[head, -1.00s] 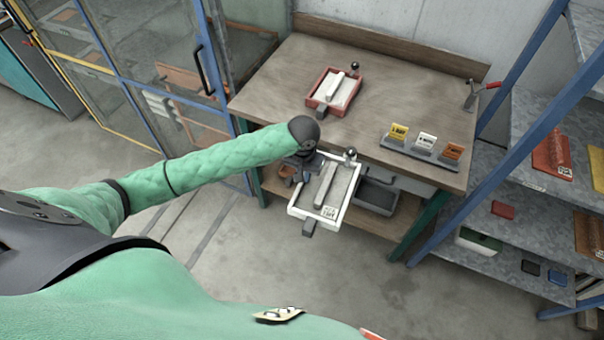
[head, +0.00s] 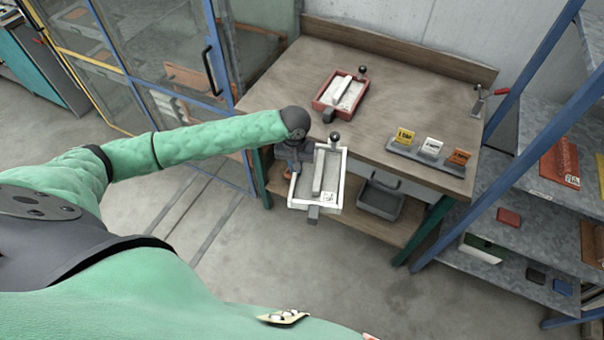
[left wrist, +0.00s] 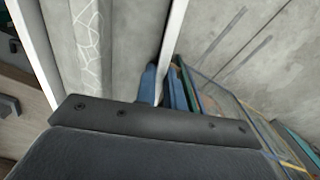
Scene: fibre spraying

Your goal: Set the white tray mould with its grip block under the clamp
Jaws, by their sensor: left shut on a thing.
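The white tray mould (head: 343,182) hangs in the air before the bench's near edge in the head view, with a pale bar (head: 318,172) lengthwise inside. My left gripper (head: 300,168) is shut on the tray's left side wall. In the left wrist view its blue fingers (left wrist: 166,88) pinch the white rim (left wrist: 172,35). A red-handled clamp (head: 483,97) stands at the bench's right end, apart from the tray. My right gripper is out of view.
A red tray mould (head: 317,103) lies on the wooden bench (head: 420,92). A grey holder with yellow, white and orange cards (head: 432,147) stands near the bench's right front. Blue-framed shelves (head: 550,130) rise at the right. A grey bin (head: 380,200) sits below the bench.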

